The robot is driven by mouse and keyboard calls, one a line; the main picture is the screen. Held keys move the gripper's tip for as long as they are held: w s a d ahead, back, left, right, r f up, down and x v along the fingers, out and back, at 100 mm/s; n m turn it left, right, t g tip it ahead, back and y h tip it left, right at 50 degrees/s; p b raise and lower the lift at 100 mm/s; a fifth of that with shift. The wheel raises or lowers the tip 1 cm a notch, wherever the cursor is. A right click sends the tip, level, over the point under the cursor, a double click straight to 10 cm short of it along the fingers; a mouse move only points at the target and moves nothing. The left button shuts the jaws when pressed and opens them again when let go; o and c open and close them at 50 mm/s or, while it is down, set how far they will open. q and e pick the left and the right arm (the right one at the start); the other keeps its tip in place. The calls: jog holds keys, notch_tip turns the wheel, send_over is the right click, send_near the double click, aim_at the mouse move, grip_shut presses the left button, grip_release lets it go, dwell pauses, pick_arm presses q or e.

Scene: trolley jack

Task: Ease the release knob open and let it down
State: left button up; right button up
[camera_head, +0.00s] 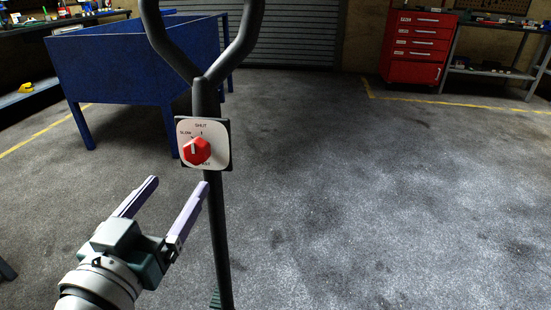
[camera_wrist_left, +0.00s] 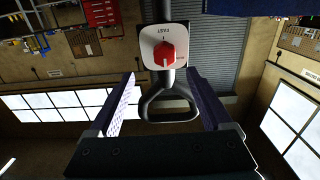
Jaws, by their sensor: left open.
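The red release knob (camera_head: 197,151) sits on a white square dial plate (camera_head: 215,128) on the dark jack handle (camera_head: 217,230). The plate reads SHUT at the top and SLOW at upper left; the lower lettering is partly hidden by the knob. The knob's white line points roughly up; its exact setting is hard to tell. My left gripper (camera_head: 178,185) is open and empty, below and in front of the knob, apart from it. In the left wrist view the knob (camera_wrist_left: 164,54) appears upside down, just beyond and between the open fingers (camera_wrist_left: 160,78). My right gripper is out of view.
A blue open-topped bin on legs (camera_head: 130,62) stands behind the handle at the left. A red drawer cabinet (camera_head: 415,45) and a grey bench (camera_head: 490,70) stand at the back right. The concrete floor right of the handle is clear.

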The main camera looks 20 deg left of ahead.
aim_at(194, 155)
pick_arm(q)
jog(key=x, duration=0.3)
jog(key=b+x, duration=0.1)
jog(key=x, duration=0.5)
jog(key=shift+s+a+b, duration=0.15)
jog(key=shift+a+b, duration=0.25)
jog(key=shift+w+a+r, duration=0.1)
jog(key=shift+w+a, duration=0.05)
jog(key=shift+w, duration=0.45)
grip_shut()
